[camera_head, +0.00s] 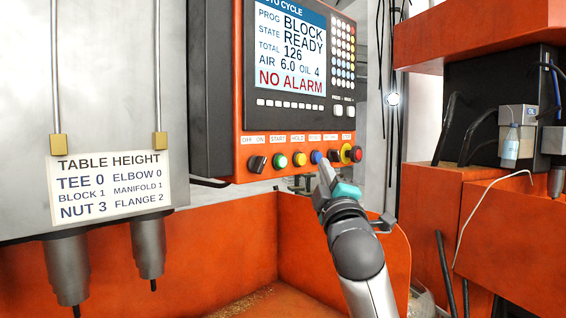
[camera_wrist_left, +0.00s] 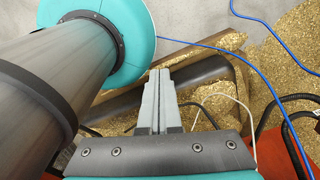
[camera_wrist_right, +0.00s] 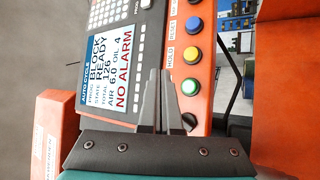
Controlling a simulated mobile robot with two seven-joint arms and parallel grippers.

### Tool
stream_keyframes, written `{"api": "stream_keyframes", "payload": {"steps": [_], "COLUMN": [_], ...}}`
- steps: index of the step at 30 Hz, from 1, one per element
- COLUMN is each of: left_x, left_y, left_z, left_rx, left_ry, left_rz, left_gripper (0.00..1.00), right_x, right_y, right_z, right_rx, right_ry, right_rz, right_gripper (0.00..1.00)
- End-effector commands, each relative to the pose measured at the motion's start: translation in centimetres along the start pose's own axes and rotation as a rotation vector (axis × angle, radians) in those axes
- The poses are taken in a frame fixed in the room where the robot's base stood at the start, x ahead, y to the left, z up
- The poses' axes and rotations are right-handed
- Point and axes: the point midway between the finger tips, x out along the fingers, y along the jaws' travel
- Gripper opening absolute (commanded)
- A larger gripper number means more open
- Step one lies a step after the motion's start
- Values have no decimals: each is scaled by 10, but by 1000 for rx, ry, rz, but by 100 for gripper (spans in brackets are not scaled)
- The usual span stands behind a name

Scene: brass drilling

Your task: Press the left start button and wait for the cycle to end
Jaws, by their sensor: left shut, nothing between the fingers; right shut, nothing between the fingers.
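The green button (camera_head: 280,161) under the START label is on the orange strip below the control panel; it also shows in the right wrist view (camera_wrist_right: 190,87). The panel screen (camera_head: 291,48) reads program BLOCK, state READY, total 126 and NO ALARM. My right gripper (camera_head: 327,172) is shut and empty, below and right of the green button in the head view. Its fingers (camera_wrist_right: 157,76) point at the panel in the right wrist view; whether they touch it I cannot tell. My left gripper (camera_wrist_left: 160,74) is shut and empty, out of the head view.
Beside the green button are a black OFF/ON knob (camera_head: 257,163), a yellow button (camera_head: 299,160), a blue button (camera_head: 317,157) and a red stop button (camera_head: 356,154). A table height sign (camera_head: 111,189) hangs left. Brass chips (camera_wrist_left: 275,85) and a blue cable (camera_wrist_left: 250,56) lie near my left gripper.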

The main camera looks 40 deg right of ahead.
Motion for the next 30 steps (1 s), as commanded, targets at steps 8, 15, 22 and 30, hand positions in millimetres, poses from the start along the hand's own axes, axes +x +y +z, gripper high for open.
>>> {"api": "stream_keyframes", "payload": {"steps": [8,15,22,30], "left_x": [3,9,8,8], "left_y": [-1,-2,-2,-1], "left_z": [-4,-10,-11,-11], "left_rx": [0,0,0,-1], "left_ry": [6,17,19,19], "left_rz": [-2,-2,-2,-1], "left_gripper": [0,0,0,0], "right_x": [10,34,53,62], "right_y": [-7,-26,-38,-44], "right_z": [-6,-24,-38,-45], "right_rx": [2,3,1,-1], "right_ry": [-2,-1,-1,0], "right_rz": [1,-1,-1,1], "right_gripper": [0,0,0,0]}}
